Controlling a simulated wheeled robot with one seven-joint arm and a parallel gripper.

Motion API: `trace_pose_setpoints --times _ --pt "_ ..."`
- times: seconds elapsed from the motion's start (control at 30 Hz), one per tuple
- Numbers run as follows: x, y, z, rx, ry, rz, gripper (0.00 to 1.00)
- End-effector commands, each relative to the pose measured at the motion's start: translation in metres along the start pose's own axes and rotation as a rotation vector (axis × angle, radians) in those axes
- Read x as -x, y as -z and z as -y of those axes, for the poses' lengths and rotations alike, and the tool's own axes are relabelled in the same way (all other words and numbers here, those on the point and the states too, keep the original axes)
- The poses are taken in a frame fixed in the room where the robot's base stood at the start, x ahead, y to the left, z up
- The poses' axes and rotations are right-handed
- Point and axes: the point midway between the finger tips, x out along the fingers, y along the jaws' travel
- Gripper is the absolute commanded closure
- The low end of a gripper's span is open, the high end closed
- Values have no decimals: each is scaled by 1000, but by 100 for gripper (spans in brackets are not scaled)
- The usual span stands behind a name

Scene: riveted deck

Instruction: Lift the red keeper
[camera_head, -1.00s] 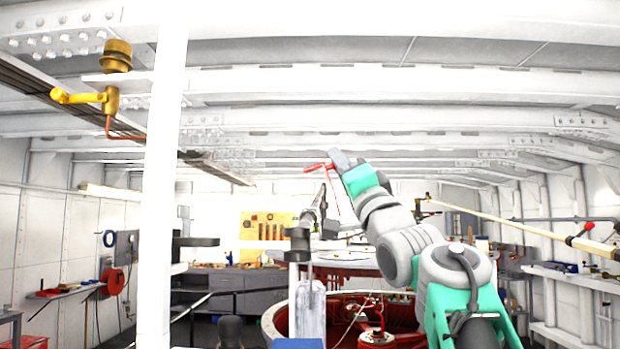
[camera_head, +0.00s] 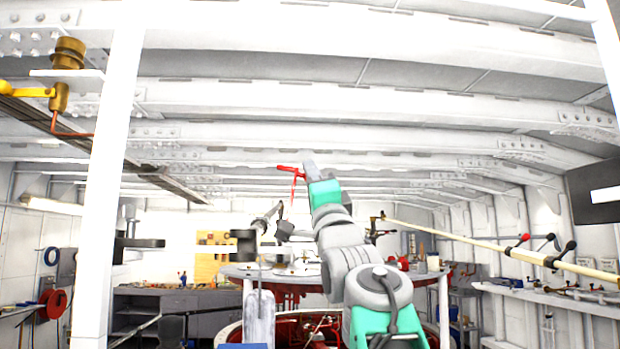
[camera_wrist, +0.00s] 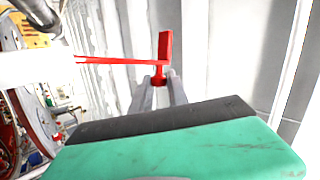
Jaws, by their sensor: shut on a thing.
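The red keeper (camera_head: 290,169) is a small red piece with a flat bar and a thin cord or rod hanging from it. My gripper (camera_wrist: 159,84) is shut on its red stem, and the keeper (camera_wrist: 165,48) stands up beyond the fingertips in the wrist view. In the head view the keeper is held high at the end of my raised arm, with the ceiling beams behind it. Its thin red part runs off to the left in the wrist view. The fingertips are too small to make out in the head view.
A white post (camera_head: 112,170) stands at the left. A brass and yellow fitting (camera_head: 65,75) hangs near the top left. A long pale pole (camera_head: 470,238) runs across the right. A round raised table (camera_head: 240,271) stands behind my arm. The space around the keeper looks clear.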

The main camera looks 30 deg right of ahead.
Motion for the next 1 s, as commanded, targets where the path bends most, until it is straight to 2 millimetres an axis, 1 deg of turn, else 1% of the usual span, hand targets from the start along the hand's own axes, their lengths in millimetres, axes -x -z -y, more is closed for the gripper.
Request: trace_pose_setpoints --times 0.03,0.17,0.2,0.47,0.67,0.77,0.87,1.0 --pt "0 -1 -8 -1 -12 2 100" --pt "0 -1 -8 -1 -13 3 100" --pt "0 -1 -8 -1 -13 3 79" --pt "0 -1 -5 -1 -8 2 59" --pt "0 -1 -3 -1 -5 2 59" --pt "6 -1 -4 0 -4 1 59" --pt "24 -1 -5 0 -4 0 59" --pt "55 -1 -5 1 -3 1 59"
